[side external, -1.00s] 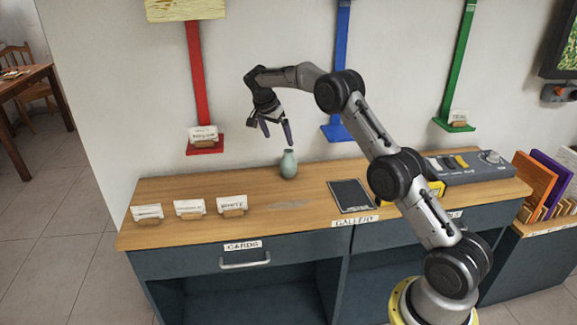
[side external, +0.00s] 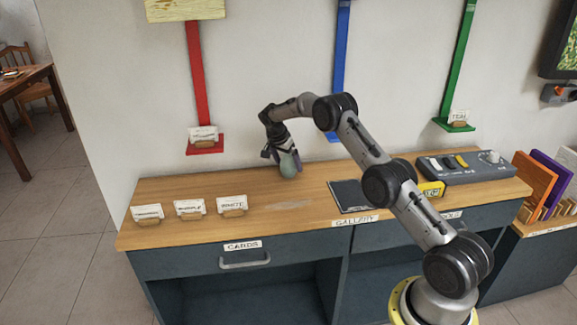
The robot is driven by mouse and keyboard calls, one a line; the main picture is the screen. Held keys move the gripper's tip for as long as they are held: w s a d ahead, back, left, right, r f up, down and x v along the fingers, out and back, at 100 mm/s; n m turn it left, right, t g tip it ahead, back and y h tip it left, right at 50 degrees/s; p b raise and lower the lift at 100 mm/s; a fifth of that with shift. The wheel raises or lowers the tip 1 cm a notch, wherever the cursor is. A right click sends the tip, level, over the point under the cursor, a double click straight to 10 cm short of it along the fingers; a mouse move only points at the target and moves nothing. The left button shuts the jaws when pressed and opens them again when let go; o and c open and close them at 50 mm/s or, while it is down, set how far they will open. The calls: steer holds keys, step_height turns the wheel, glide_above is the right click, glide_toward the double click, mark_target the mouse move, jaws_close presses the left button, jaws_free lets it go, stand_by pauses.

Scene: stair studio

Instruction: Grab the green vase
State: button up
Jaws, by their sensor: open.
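The vase's neck is hidden by the gripper. I cannot tell whether a finger touches the vase.
Three card holders (side external: 190,208) stand at the counter's front left. A dark tablet (side external: 351,195) lies right of the vase, and a grey console (side external: 461,166) is farther right. The red post's shelf (side external: 205,146) is on the wall behind. The counter left of the vase is clear.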

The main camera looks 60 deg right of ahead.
steer(key=shift+x, duration=0.85)
steer(key=shift+c, duration=0.2)
steer(key=shift+r, duration=0.1)
steer(key=c, duration=1.4)
